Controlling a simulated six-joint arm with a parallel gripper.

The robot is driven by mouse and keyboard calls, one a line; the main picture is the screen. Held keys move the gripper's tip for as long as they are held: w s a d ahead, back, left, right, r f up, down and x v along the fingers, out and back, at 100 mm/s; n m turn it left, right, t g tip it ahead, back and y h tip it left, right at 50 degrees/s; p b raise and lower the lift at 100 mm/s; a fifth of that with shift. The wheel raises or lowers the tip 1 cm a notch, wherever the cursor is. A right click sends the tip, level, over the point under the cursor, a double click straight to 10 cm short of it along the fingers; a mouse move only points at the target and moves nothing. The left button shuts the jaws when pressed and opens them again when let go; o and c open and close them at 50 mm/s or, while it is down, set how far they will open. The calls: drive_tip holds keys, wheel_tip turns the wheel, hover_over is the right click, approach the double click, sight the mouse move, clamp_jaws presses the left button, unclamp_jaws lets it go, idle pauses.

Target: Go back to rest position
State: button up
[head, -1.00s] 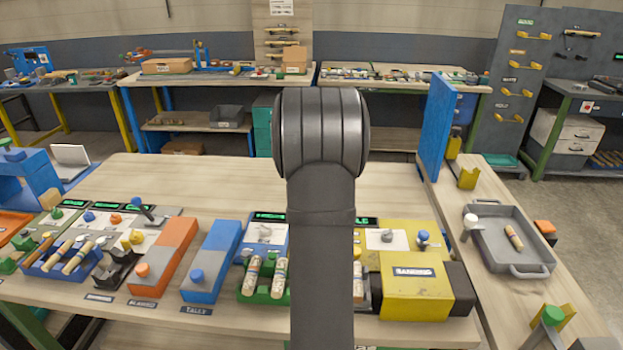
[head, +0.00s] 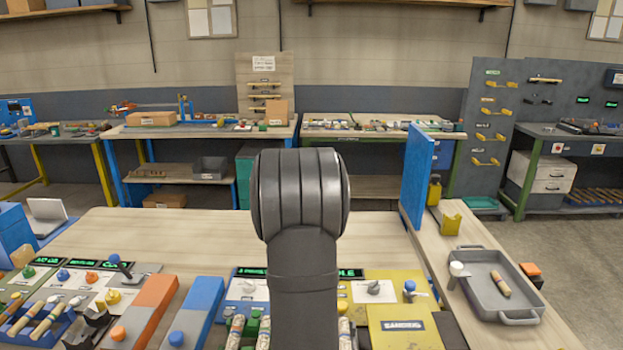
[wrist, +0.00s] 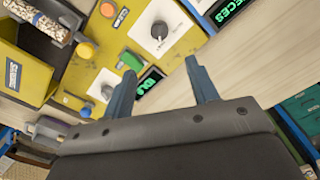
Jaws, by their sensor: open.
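My gripper shows in the wrist view (wrist: 163,88), its two blue-grey fingers apart with nothing between them. It is above the workbench (head: 180,232), over the area by the yellow sanding station (wrist: 110,62) and a green display (wrist: 148,84). In the head view my own dark arm stands upright in the middle and hides part of the bench; the gripper itself does not show there. The yellow sanding box (head: 403,326) is to the right of the arm in the head view.
A grey tray (head: 480,290) holding a turned wood piece (head: 501,284) is on the right bench. A blue upright panel (head: 417,177) stands at the bench's back right. Orange (head: 143,309) and blue (head: 197,312) blocks sit left of my arm. The bench's back part is clear.

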wheel_tip(320, 180, down, 15)
idle(0.4)
drive_tip(key=shift+r, duration=0.1)
wheel_tip(320, 180, up, 17)
wheel_tip(320, 180, down, 17)
drive_tip(key=shift+f, duration=0.1)
drive_tip(key=n, duration=0.3)
drive_tip(key=shift+n, duration=0.4)
drive_tip(key=n, duration=0.9)
drive_tip(key=shift+a, duration=0.1)
drive_tip(key=shift+n, duration=2.2)
